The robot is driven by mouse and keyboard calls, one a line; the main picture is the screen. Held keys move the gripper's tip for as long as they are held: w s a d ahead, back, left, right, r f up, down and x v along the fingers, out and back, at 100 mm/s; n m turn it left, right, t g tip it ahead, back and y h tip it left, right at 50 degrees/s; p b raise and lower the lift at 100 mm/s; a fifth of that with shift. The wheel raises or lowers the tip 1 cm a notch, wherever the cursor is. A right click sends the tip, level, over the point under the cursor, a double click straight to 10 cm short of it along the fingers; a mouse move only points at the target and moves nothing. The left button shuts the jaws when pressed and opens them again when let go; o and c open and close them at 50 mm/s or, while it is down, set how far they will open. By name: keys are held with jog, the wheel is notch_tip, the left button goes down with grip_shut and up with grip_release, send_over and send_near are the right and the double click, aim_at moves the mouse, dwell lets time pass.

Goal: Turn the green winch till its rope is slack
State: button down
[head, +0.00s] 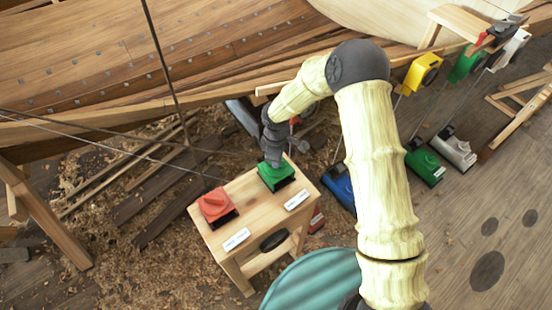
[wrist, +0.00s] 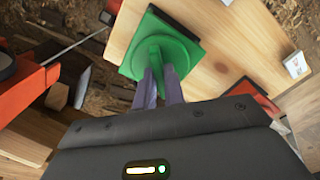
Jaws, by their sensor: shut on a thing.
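The green winch (head: 276,182) sits on top of a small wooden bench, and a dark edge shows under it. In the wrist view the green winch (wrist: 137,56) shows as a flat square plate with a raised round knob and grip bar. My gripper (head: 273,160) is above it, with the arm reaching over from the right. In the wrist view the fingers of my gripper (wrist: 163,78) are shut on the bar of the winch.
A red winch (head: 215,207) stands on the same bench (head: 240,205), left of the green one, with white labels at the front edge. Thin ropes (head: 80,134) cross the left. A teal rounded thing (head: 315,280) stands in front. The hull (head: 130,60) fills the back.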

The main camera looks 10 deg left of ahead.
jog(key=c, duration=1.5)
grip_release()
notch_tip(320, 180, up, 18)
jog(key=shift+f+b, duration=0.25)
jog(key=shift+b, duration=0.95)
jog(key=s+d+m+t, duration=0.1)
jog(key=s+d+m, duration=0.3)
jog(key=d, duration=0.5)
jog(key=s+d+r+m, duration=0.1)
jog(key=s+d+m, duration=0.3)
jog(key=d+m, duration=0.4)
jog(key=s+d+m+t, duration=0.1)
jog(key=s+d+m, duration=0.4)
jog(key=d, duration=0.7)
jog(key=shift+r+m+t, duration=0.3)
jog(key=shift+r+m, duration=0.1)
jog(key=shift+m, duration=0.6)
